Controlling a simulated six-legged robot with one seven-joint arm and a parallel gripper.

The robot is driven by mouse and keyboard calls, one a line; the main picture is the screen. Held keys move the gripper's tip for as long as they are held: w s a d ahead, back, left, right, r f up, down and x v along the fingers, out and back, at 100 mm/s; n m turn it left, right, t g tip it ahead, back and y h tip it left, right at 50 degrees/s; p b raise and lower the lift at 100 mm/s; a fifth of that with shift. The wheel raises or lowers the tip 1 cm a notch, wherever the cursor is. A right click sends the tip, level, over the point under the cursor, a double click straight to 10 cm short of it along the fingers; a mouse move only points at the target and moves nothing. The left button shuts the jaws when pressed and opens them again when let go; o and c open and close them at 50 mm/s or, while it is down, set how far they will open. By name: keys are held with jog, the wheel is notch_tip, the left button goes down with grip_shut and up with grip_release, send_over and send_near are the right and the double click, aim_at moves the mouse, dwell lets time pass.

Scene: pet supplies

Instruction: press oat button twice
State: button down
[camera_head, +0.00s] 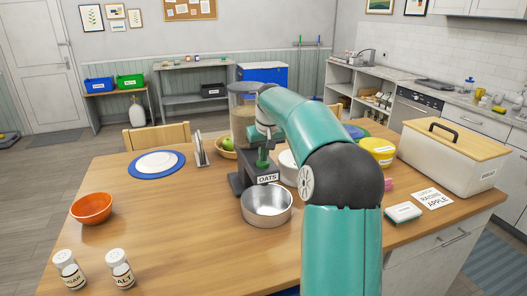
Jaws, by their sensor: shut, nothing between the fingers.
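The oats dispenser stands on the wooden table with a clear hopper (243,112) holding tan grain and a dark base (238,181). Its front carries a white "OATS" label (268,178). A green part (262,159), possibly the button, shows just above the label. My gripper (263,148) points down right over this green part, in front of the hopper. It is shut and seems empty; whether it touches the green part I cannot tell. A steel bowl (267,220) sits below the label. My arm hides part of the dispenser's right side.
An orange bowl (91,208) and two shakers (120,268) stand at the left; a plate (157,162) lies behind. A white bowl (289,170) is partly hidden by my arm. A yellow tub (377,152), a small box (403,212) and a wooden-lidded bin (447,160) stand right.

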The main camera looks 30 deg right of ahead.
jog(key=shift+s+f, duration=0.1)
jog(key=shift+f, duration=1.25)
jog(key=shift+a+r, duration=0.1)
jog(key=shift+r, duration=0.35)
jog(key=r, duration=0.6)
jog(key=shift+s+d+r, duration=0.1)
jog(key=shift+d+r, duration=0.1)
jog(key=shift+r, duration=0.15)
jog(key=v, duration=0.7)
jog(key=shift+s+a+r, duration=0.2)
jog(key=shift+a+r, duration=0.05)
jog(key=shift+r, duration=0.05)
